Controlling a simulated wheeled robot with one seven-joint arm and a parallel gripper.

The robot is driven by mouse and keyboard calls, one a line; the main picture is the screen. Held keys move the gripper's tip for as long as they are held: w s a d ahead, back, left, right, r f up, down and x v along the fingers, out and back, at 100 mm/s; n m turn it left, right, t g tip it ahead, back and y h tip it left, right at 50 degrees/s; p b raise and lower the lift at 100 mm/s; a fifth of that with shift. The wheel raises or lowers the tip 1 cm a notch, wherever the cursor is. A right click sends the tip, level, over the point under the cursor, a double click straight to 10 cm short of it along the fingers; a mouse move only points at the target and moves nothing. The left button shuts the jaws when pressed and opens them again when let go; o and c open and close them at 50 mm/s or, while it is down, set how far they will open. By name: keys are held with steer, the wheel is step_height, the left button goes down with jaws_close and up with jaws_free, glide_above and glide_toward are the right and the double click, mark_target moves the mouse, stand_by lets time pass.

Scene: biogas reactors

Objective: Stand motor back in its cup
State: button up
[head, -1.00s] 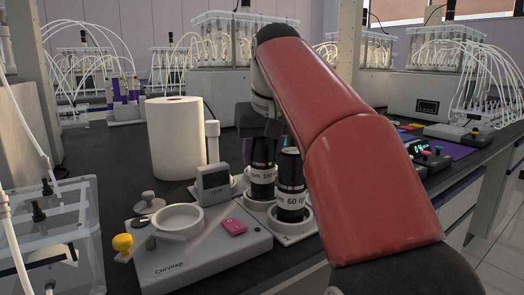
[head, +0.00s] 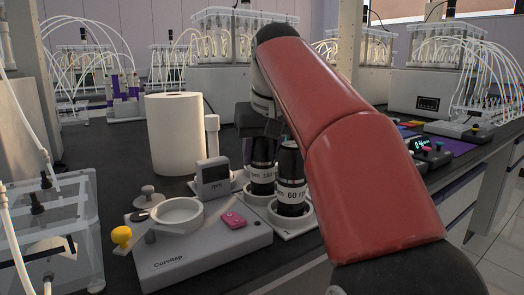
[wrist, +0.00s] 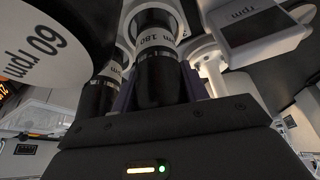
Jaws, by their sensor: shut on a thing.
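The black motor with a white 180 rpm band (head: 262,172) stands roughly upright at a white ring-shaped cup (head: 258,197) on the bench. My gripper (head: 263,140) is shut on its upper part, partly hidden behind my red arm. In the wrist view the 180 rpm motor (wrist: 158,65) sits between the fingers of my gripper (wrist: 160,95). I cannot tell whether its base is fully seated. A second black motor, marked 60 rpm (head: 291,185), stands upright in the neighbouring white cup (head: 291,220), close to the right of the held one.
A grey Corvilap device (head: 200,245) with a round dish, a yellow knob and a pink button stands in front. A small rpm display (head: 213,178) and a white paper roll (head: 175,135) are left of the motors. A clear box (head: 50,230) is at far left.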

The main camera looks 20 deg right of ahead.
steer(key=o, duration=1.5)
